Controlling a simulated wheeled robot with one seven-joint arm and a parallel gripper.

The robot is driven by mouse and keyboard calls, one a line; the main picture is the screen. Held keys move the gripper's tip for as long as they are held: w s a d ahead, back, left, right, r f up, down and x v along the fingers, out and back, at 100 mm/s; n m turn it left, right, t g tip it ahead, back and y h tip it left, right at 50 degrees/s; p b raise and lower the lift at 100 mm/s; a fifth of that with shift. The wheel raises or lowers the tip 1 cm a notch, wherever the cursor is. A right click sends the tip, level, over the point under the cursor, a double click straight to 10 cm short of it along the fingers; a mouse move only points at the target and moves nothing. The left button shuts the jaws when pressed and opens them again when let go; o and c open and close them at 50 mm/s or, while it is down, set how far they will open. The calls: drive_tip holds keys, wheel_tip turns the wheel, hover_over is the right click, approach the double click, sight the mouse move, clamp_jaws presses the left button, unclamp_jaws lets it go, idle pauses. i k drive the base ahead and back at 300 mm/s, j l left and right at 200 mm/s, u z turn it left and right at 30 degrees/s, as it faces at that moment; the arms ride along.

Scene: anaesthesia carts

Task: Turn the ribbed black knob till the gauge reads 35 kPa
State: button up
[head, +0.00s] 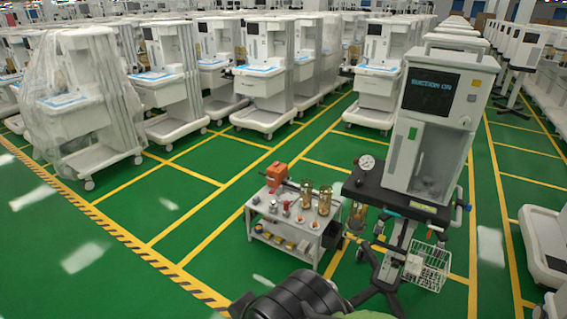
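A round white gauge (366,162) stands at the left end of the dark shelf of a white anaesthesia cart (428,165). The gauge is too small in the head view for me to read its needle or figures. The cart's black screen (431,91) reads "SUCTION ON". Dark fittings sit around and below the gauge, but I cannot pick out the ribbed black knob among them. Black rounded parts of my own arm show at the bottom edge, well below the gauge and apart from the cart. My gripper's fingers are not in view.
A low grey trolley (285,228) with an orange device (275,177), brass-coloured jars (324,200) and small parts stands left of the cart. A white wire basket (427,266) hangs low on the cart. Green floor lies open at left; more carts stand behind.

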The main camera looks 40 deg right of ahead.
sight(359, 183)
drive_tip(key=i+j, duration=0.1)
drive_tip(key=i, duration=0.9)
drive_tip(key=i+l+z, duration=0.1)
drive_tip(key=i+z, duration=0.2)
drive_tip(key=z, duration=0.15)
drive_tip(key=i+z, duration=0.55)
drive_tip(key=z, duration=0.3)
drive_tip(key=i+l+z, duration=0.3)
drive_tip(key=i, duration=0.15)
drive_tip(key=i+z, duration=0.25)
drive_tip(key=i, duration=0.2)
drive_tip(key=i+l+u, duration=0.15)
drive_tip(key=i+l, duration=0.4)
